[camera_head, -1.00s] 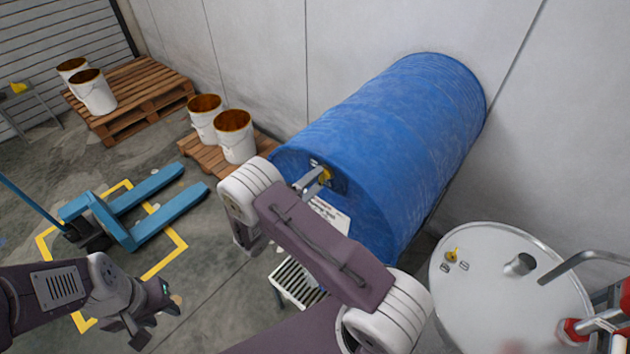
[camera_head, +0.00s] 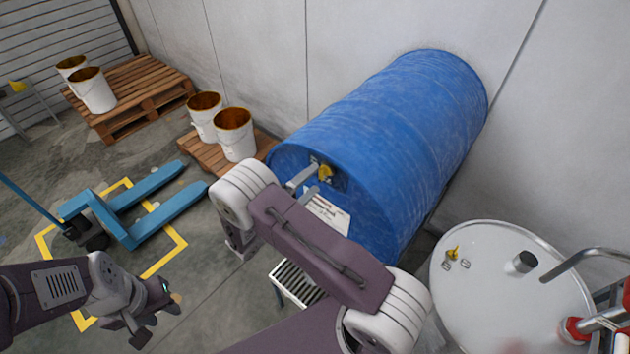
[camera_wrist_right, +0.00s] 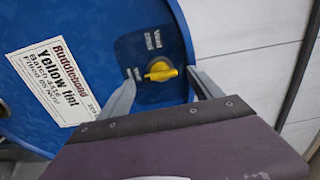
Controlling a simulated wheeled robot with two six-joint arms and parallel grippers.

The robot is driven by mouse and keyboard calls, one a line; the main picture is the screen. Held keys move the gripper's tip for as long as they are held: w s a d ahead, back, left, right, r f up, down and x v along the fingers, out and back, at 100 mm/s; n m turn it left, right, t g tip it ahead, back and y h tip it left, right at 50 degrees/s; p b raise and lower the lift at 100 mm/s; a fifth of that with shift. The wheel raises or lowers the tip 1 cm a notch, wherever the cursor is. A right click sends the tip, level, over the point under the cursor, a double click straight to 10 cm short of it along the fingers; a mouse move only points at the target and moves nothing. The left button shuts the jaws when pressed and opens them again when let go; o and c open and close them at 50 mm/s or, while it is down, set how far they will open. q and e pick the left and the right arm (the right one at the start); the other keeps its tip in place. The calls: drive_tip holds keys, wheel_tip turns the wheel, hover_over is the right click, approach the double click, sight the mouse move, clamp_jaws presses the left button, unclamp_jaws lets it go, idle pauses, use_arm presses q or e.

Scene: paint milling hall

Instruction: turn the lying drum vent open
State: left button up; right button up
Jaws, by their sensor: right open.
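The blue drum (camera_head: 400,130) lies on its side by the wall. Its yellow vent handle (camera_head: 325,172) is on the end face, and also shows in the right wrist view (camera_wrist_right: 161,70). There the handle lies nearly level in the picture; small white labels above and to its left are too blurred to read surely. My right gripper (camera_head: 305,182) is open just in front of the handle. In the right wrist view its fingers (camera_wrist_right: 165,85) stand apart on either side, with gaps to the handle. My left gripper (camera_head: 158,312) hangs empty at lower left; its jaw opening is unclear.
A white-topped drum (camera_head: 490,280) with a red-and-metal fitting (camera_head: 590,325) stands at lower right. A slatted grate (camera_head: 297,283) is below the blue drum. A blue pallet jack (camera_head: 130,220) and pallets with buckets (camera_head: 234,135) are at left.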

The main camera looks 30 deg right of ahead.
drive_tip(key=b+v, duration=0.2)
drive_tip(key=v, duration=0.5)
